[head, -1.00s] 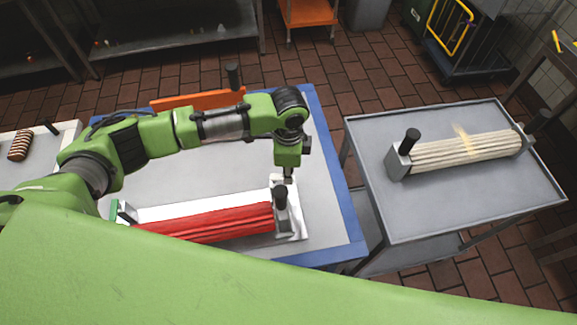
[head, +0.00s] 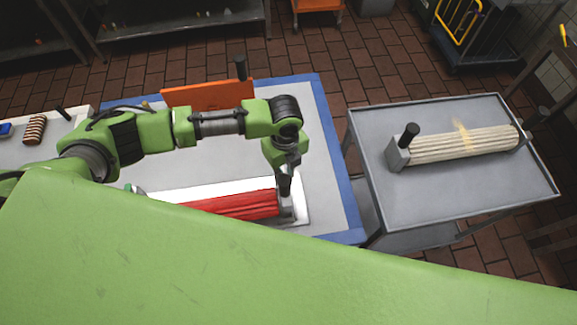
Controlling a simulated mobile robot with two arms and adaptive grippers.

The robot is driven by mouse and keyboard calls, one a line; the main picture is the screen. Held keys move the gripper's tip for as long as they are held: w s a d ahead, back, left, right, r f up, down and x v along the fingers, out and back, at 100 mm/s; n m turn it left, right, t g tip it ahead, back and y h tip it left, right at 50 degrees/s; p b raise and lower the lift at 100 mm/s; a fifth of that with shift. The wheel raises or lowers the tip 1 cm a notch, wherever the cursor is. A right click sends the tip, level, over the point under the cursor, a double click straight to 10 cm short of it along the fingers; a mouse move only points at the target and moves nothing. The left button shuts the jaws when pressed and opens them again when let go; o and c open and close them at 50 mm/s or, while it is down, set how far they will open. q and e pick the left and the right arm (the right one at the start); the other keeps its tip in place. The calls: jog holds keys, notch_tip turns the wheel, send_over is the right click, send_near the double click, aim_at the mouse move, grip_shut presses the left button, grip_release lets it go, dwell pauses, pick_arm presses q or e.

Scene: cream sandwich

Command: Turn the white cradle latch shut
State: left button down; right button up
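The white cradle (head: 310,205) lies on the blue-edged table and holds a bundle of red ribbed rods (head: 235,205). A dark upright latch handle (head: 284,190) stands at the cradle's right end. My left gripper (head: 285,170) points down at this handle, touching it or very close to it. The fingers are small and overlap the dark handle, so I cannot tell whether they grip it. The latch's exact angle is unclear. My green body hides the front of the cradle. My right gripper is not in view.
An orange block (head: 205,95) with a black handle stands behind my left arm. A grey cart (head: 450,205) at the right carries a cream ribbed bundle (head: 455,148) in a grey holder. A white surface with a striped roll (head: 34,130) is at the left.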

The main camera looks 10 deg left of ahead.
pick_arm(q)
jog(key=shift+s+a+r+m+p, duration=0.1)
jog(key=shift+a+m, duration=0.1)
jog(key=shift+m, duration=0.5)
jog(key=shift+s+a+f+m+p, duration=0.15)
jog(key=shift+a+m, duration=0.1)
jog(key=shift+m, duration=0.45)
jog(key=shift+s+a+r+m+p, duration=0.1)
jog(key=shift+a+r+m, duration=0.1)
jog(key=shift+m, duration=0.5)
jog(key=c, duration=2)
grip_release()
jog(key=shift+s, duration=0.1)
notch_tip(320, 180, up, 12)
jog(key=shift+f, duration=0.1)
